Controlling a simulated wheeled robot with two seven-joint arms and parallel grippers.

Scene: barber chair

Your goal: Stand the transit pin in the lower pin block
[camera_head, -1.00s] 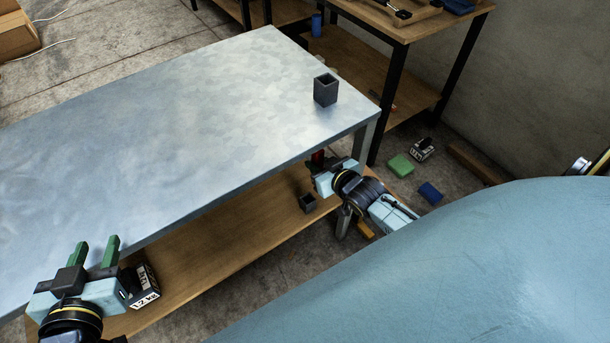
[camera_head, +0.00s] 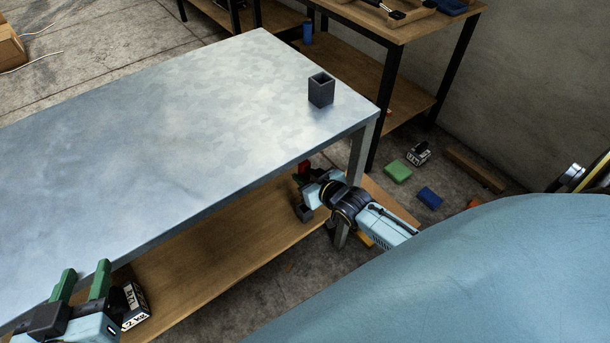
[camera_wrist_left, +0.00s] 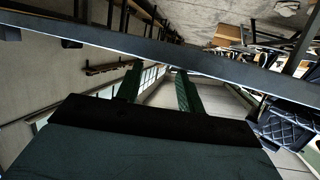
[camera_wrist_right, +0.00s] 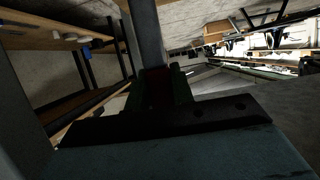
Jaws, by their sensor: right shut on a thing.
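My right gripper (camera_head: 308,181) is at the table's near right corner, below the tabletop's edge. It is shut on a red thing (camera_head: 304,167), apparently the transit pin. The red thing shows dimly between the fingers in the right wrist view (camera_wrist_right: 158,88); its lower part is hidden. A small dark block (camera_head: 303,213), apparently the lower pin block, is on the wooden shelf just below this gripper and partly hidden by it. I cannot tell whether pin and block touch. A dark hollow square block (camera_head: 321,92) stands on the tabletop. My left gripper (camera_head: 83,278) is open and empty.
The metal table (camera_head: 180,130) is mostly bare; its right leg (camera_head: 358,160) stands close to my right arm. A black-and-white weight box (camera_head: 134,305) is on the wooden shelf (camera_head: 215,260). Green (camera_head: 398,171) and blue (camera_head: 429,197) blocks lie on the floor.

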